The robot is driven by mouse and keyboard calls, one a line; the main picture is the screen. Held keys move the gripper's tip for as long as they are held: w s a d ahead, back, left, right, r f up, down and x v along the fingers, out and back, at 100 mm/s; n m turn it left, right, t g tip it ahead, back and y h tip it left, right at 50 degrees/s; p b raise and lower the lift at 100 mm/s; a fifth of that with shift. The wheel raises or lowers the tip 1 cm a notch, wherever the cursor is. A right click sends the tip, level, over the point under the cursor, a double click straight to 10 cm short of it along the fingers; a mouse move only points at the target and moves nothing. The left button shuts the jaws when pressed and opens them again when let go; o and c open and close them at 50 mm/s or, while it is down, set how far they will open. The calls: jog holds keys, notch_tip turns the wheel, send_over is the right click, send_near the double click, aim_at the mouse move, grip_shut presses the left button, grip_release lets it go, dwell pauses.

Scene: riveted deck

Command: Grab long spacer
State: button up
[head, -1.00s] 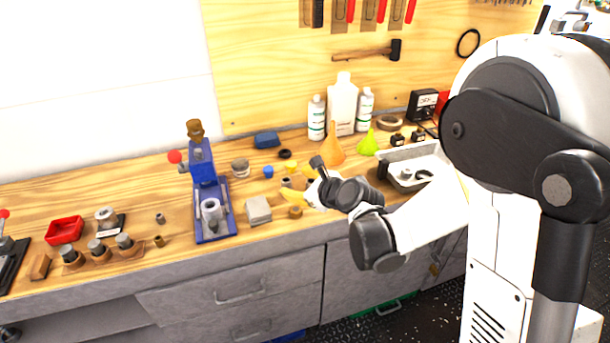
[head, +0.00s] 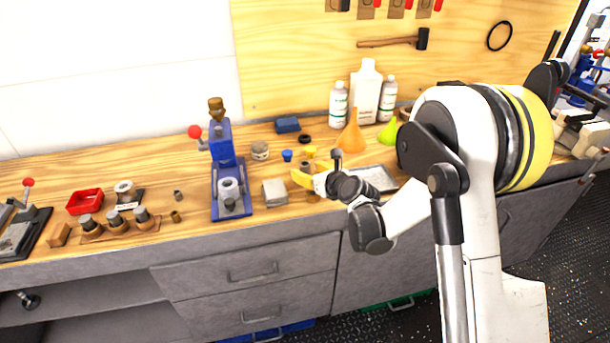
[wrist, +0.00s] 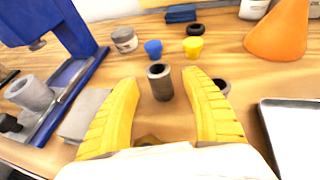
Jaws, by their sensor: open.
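A dark grey hollow cylinder (wrist: 161,84), which looks like the long spacer, stands upright on the wooden bench in the wrist view. My gripper (wrist: 161,79) is open, with one yellow finger to each side of the cylinder near the fingertips. Gaps show on both sides, so it is not gripped. A second, lower dark ring-shaped part (wrist: 222,87) is partly hidden behind the right finger. In the head view my gripper (head: 312,172) is low over the bench, and the cylinder there is small and hard to make out.
A grey block (wrist: 84,116) is close to the left finger, with a blue press (wrist: 62,88) beyond. Blue (wrist: 153,49) and yellow (wrist: 193,47) small cups stand behind the cylinder. An orange funnel (wrist: 279,32) and a metal tray (wrist: 292,130) are at the right.

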jog(key=shift+x, duration=1.15)
grip_shut()
jog(key=shift+r, duration=0.15)
